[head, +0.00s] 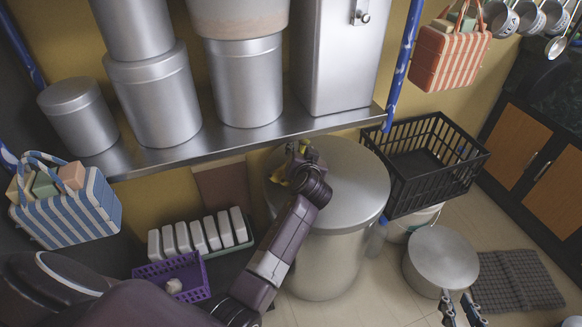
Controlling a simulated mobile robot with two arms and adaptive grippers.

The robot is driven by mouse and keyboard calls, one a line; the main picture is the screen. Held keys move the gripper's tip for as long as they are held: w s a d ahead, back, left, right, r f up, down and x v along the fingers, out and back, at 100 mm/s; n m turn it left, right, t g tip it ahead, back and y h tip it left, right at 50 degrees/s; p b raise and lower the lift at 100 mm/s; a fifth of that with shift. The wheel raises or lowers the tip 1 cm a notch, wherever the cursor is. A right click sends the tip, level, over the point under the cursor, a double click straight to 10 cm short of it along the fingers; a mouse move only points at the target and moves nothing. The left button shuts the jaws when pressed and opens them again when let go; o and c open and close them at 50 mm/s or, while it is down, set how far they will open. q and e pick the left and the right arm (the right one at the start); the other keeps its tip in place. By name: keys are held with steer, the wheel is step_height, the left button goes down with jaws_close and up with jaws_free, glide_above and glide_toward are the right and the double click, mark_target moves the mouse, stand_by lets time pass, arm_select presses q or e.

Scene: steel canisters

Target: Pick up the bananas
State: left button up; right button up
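The bananas (307,153) show only as small yellow-green bits beside my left gripper (299,153), over the lid of the large steel canister (348,185). My wrist and forearm hide most of them. My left gripper is at the bananas, but its fingers are too small and covered to tell whether they are closed on them. My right gripper (458,298) is low at the bottom right, in front of a shorter round canister (440,258). Its two fingers are apart, with nothing between them.
A steel shelf (240,138) with several canisters stands behind the large canister. A black crate (423,165) is to its right. A purple basket (172,276) and a rack of white blocks (202,235) are to its left. A grey mat (515,281) lies on the floor.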

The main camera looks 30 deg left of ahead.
arm_select(q)
steer(key=shift+c, duration=0.2)
jaws_close()
steer(key=shift+w+r, duration=0.1)
stand_by(0.5)
